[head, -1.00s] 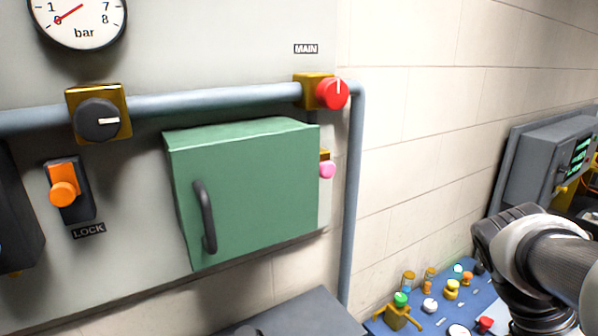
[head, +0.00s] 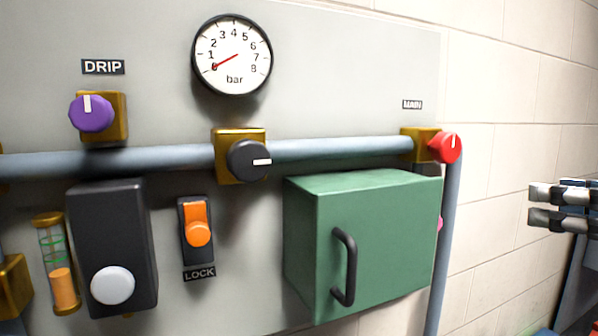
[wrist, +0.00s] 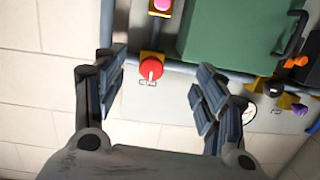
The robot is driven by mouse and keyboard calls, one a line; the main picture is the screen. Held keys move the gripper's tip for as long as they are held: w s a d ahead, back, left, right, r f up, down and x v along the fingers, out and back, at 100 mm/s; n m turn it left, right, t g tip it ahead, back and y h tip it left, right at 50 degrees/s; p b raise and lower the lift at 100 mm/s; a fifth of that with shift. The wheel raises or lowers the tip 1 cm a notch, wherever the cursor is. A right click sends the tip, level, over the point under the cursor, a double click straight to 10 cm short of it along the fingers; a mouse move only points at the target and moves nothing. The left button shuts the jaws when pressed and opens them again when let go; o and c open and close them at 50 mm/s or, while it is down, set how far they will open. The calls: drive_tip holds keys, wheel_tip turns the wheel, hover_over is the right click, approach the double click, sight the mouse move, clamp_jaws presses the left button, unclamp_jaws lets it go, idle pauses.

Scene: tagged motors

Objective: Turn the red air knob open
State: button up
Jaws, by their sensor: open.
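The red air knob (head: 447,147) sits on a brass block at the right end of the pipe, below the MAIN label (head: 412,105). Its white mark points up, across the pipe. My gripper (head: 535,206) is at the right edge of the head view, right of the knob and lower, open with nothing in it. In the wrist view the scene is upside down. There the red knob (wrist: 151,69) appears in the gap between the two spread fingers of my gripper (wrist: 163,60), apart from them.
A green cabinet (head: 365,250) with a dark handle juts out below the pipe (head: 330,149), left of the knob. A pink knob (head: 439,224) is partly hidden behind it. The gauge (head: 232,56) needle is at 0. Bare wall lies between knob and gripper.

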wheel_tip(320, 180, up, 4)
drive_tip(key=t, duration=0.2)
drive_tip(key=p, duration=0.2)
approach(452, 149)
drive_tip(key=x, duration=0.9)
drive_tip(key=shift+w, duration=0.25)
drive_tip(key=c, duration=1.1)
